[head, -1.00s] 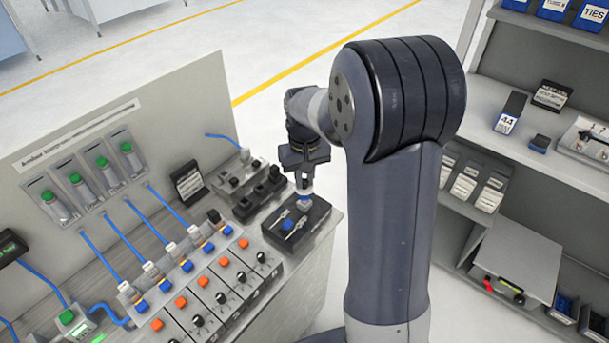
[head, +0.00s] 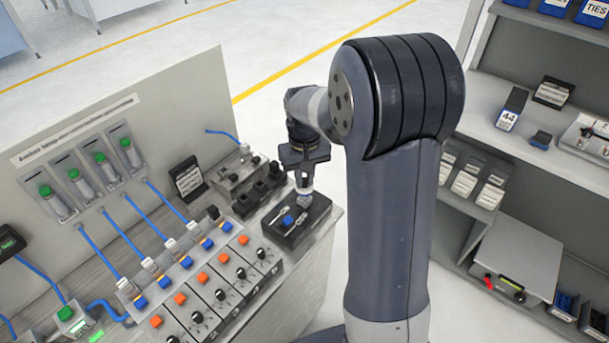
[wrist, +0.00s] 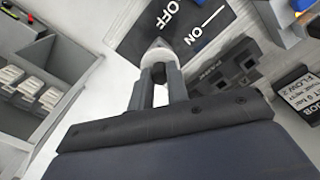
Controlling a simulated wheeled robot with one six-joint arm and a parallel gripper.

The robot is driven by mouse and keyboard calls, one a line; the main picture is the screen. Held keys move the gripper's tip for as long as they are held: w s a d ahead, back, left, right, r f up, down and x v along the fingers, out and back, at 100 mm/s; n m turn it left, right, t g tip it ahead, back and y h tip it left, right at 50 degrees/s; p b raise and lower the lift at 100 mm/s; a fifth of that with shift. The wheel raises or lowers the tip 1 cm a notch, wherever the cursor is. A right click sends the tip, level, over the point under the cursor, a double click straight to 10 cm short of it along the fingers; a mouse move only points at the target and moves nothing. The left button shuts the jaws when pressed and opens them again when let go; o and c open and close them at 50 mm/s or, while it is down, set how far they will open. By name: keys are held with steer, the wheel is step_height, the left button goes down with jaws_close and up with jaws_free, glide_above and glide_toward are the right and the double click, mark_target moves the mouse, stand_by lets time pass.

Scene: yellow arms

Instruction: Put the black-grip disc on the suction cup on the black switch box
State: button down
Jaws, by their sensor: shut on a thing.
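The black switch box (head: 318,213) stands at the right end of the bench, with a blue part and pale marks on top. In the wrist view its black face (wrist: 135,40) reads "OFF" with a white line. My gripper (head: 304,190) points down over the box's far side.
A row of switch units with orange and black knobs (head: 222,258) lies left of the box. Small dark blocks (head: 262,190) and a black label stand (head: 188,180) are behind it. A grey shelf (head: 540,130) stands at the right.

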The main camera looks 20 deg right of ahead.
mark_target(304, 179)
steer(key=c, duration=1.3)
jaws_free()
step_height(304, 179, up, 11)
steer(key=shift+f+b, duration=0.15)
steer(key=shift+b, duration=0.2)
